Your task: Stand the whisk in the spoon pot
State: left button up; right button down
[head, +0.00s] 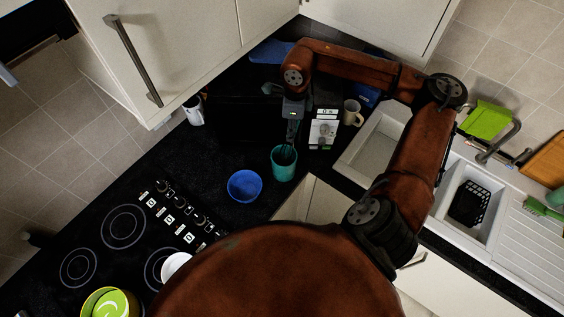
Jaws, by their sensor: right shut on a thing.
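The spoon pot (284,170), a teal cup-like pot, stands upright on the dark counter in the middle of the view. My right gripper (291,133) points down just above its mouth and is shut on the whisk. The whisk is dark, thin and mostly hidden by the gripper and the shadow. Its lower part seems to be at or inside the pot's mouth; I cannot tell how deep, or whether it touches the pot. My left gripper is not in view.
A blue bowl (245,186) stands left of the pot. A black-and-white box (323,130) and a mug (352,112) stand to its right. The hob (124,227) is at lower left, the sink (467,205) at right. A wall cupboard (170,45) hangs at upper left.

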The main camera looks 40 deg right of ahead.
notch_tip(320, 180, down, 5)
jog(key=shift+a+f+b, duration=0.15)
jog(key=shift+f+b, duration=0.05)
jog(key=shift+b, duration=0.85)
jog(key=c, duration=1.7)
grip_release()
jog(key=r, duration=1.2)
jog(key=shift+s+d, duration=0.15)
jog(key=shift+d, duration=0.05)
